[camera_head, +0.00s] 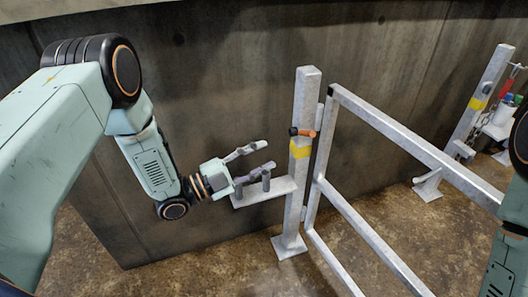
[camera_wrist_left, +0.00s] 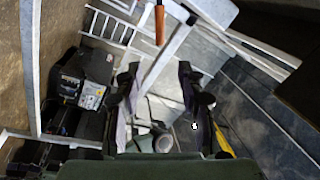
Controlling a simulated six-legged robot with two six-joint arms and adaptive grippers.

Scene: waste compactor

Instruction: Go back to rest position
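My left gripper (camera_head: 270,156) is in front of the concrete wall, at the grey bracket plate (camera_head: 278,188) on the near gate post. Its two fingers are apart with nothing seen between them. The lower finger overlaps the short upright pegs on the plate in the picture, and I cannot tell whether it touches them. In the left wrist view the gripper (camera_wrist_left: 160,88) also shows two spread fingers. My right arm (camera_head: 506,262) shows only in part at the right edge, and its gripper is out of view.
A metal post (camera_head: 304,95) with a yellow band carries an orange-and-black handle (camera_head: 302,132). A metal rail gate (camera_head: 400,135) runs from it to the right. A second post (camera_head: 484,85) stands at the far right, beside a rack of small items. Brown floor lies below.

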